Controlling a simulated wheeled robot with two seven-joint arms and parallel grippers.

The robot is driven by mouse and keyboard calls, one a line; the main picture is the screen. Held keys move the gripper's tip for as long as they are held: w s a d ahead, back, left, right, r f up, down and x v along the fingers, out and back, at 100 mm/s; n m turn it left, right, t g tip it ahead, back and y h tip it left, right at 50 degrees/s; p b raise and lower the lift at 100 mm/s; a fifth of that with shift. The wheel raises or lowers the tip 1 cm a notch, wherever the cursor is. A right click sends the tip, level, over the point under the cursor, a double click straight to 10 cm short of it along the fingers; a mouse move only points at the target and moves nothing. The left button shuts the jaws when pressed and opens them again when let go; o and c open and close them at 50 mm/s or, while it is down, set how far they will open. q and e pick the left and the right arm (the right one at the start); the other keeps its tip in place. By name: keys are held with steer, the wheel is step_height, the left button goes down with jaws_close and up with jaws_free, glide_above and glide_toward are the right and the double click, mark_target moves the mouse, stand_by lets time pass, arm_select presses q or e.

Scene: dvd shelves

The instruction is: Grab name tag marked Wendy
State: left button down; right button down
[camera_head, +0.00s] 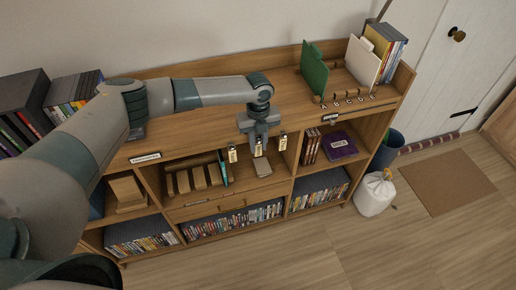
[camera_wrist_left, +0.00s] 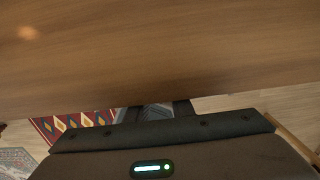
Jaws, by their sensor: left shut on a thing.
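Three small name tags hang in a row along the shelf's front edge: a left tag (camera_head: 232,154), a middle tag (camera_head: 258,148) and a right tag (camera_head: 283,142). Their lettering is too small to read, so I cannot tell which is marked Wendy. My left gripper (camera_head: 258,139) points down at the front edge and is shut on the middle tag. In the left wrist view the fingers (camera_wrist_left: 157,111) show only partly below the wooden board, and the tag is hidden. My right gripper is out of view.
The wooden shelf unit (camera_head: 190,126) holds books, a purple case (camera_head: 340,144) and rows of DVDs (camera_head: 232,222). A green divider (camera_head: 313,70) and letter pegs stand on its right top. A white bag (camera_head: 374,194) and a bin stand right. The front floor is clear.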

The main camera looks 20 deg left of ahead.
arm_select(q)
steer(key=shift+r+b, duration=0.1)
steer(key=shift+b, duration=0.5)
steer(key=shift+s+d+r, duration=0.1)
steer(key=shift+s+d, duration=0.1)
steer(key=s+d+b, duration=0.4)
steer(key=s+d, duration=0.5)
steer(key=s, duration=0.5)
steer(key=shift+s+d+b, duration=0.25)
steer(key=shift+d+b, duration=0.1)
steer(key=shift+b, duration=0.05)
steer(key=shift+r, duration=0.1)
